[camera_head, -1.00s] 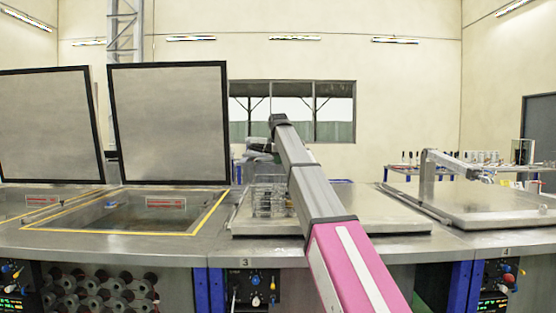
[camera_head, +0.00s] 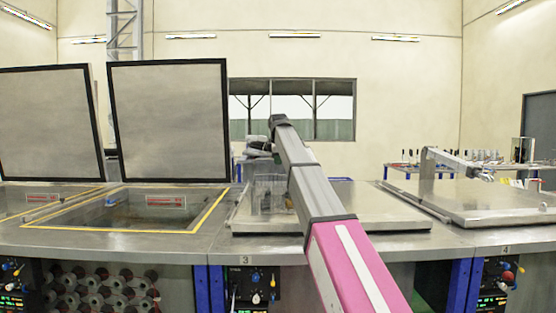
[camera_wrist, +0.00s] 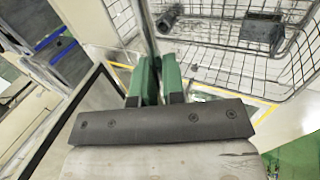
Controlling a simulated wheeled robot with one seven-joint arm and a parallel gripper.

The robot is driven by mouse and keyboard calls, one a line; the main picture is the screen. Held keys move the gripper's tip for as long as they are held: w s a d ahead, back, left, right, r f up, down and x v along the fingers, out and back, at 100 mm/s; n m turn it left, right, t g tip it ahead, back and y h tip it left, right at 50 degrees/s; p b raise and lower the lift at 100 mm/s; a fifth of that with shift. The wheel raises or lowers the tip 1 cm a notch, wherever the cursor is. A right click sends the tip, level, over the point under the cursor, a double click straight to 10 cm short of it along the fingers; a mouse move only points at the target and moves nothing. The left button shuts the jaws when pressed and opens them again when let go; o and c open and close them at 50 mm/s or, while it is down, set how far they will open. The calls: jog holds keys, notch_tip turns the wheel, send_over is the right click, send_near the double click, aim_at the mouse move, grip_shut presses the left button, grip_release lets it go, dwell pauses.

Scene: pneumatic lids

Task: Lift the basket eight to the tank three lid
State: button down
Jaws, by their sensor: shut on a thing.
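The wire basket (camera_head: 268,192) shows in the head view by the left part of the flat, closed tank three lid (camera_head: 370,212). I cannot tell whether it touches the lid or hangs above it. In the wrist view the basket (camera_wrist: 300,55) fills the upper right, with dark parts inside. My gripper (camera_wrist: 158,72) has green fingers shut on a thin metal bar, which looks like the basket's handle. In the head view my gripper (camera_head: 260,147) is small and partly hidden by my arm, above the basket. No number on the basket is readable.
Left of the lid is an open tank (camera_head: 140,212) with a yellow-edged rim and a raised lid (camera_head: 168,122). Another raised lid (camera_head: 50,125) stands further left. The tank four lid (camera_head: 480,200) lies closed at right, with a metal arm on it.

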dwell(0.3)
jog(key=c, duration=1.2)
grip_release()
jog(key=shift+o, duration=0.4)
jog(key=shift+f, duration=0.1)
jog(key=shift+s, duration=0.1)
jog(key=s+r, duration=0.2)
jog(key=r, duration=0.9)
jog(key=s+r, duration=0.2)
jog(key=r, duration=0.8)
jog(key=shift+s+r, duration=0.35)
